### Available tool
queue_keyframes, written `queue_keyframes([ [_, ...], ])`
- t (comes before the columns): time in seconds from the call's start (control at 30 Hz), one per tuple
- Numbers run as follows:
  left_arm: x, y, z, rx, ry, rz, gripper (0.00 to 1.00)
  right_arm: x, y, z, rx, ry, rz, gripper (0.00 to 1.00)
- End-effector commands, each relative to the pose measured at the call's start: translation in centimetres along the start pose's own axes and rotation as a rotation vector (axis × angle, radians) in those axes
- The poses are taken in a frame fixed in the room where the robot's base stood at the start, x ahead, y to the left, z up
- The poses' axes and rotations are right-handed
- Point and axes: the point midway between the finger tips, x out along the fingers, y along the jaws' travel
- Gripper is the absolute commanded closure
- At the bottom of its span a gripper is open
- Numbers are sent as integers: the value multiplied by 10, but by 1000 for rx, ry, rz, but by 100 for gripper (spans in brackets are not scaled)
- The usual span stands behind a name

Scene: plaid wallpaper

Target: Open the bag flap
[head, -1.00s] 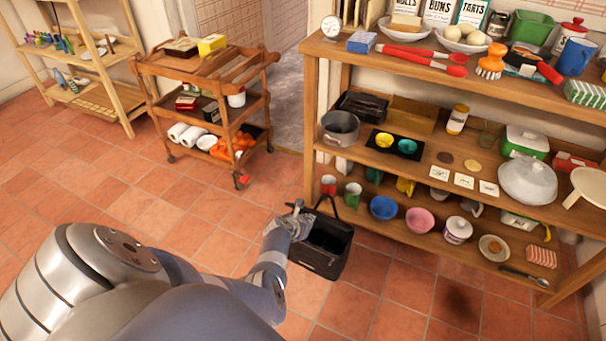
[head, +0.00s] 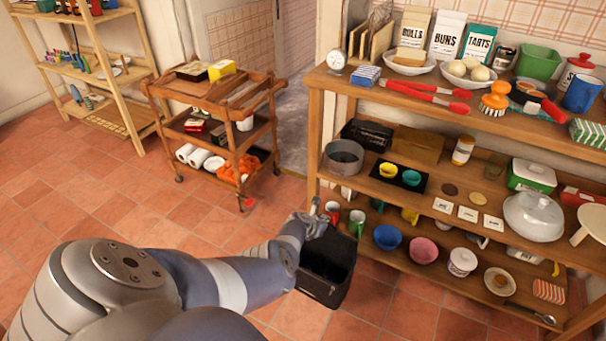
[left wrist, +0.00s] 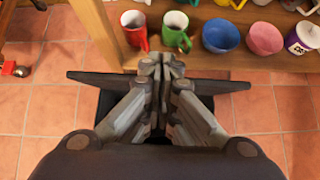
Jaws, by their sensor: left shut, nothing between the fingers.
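The black bag (head: 326,285) stands on the tiled floor in front of the shelf unit, its dark inside facing up in the head view. My left gripper (head: 318,212) is over its far, shelf-side edge. In the left wrist view my left gripper (left wrist: 160,66) is shut and empty, its fingers pressed together. A flat black panel of the bag (left wrist: 225,86) spreads out on both sides behind the fingers; the gripper hides its middle. I cannot tell whether the fingers touch it. My right gripper is in neither view.
The wooden shelf unit (head: 318,130) is close beyond the bag. A red mug (left wrist: 134,28), a green mug (left wrist: 176,30) and a blue bowl (left wrist: 221,36) stand on its lowest shelf near my gripper. A wooden trolley (head: 232,150) is further left; open floor lies left.

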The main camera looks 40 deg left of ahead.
Motion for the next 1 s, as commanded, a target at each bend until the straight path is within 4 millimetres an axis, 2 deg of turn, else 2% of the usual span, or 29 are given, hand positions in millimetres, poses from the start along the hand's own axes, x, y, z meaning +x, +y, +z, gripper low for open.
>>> queue_keyframes([
  [1.0,0,0,8,1,0,0,100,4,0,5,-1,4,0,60],
])
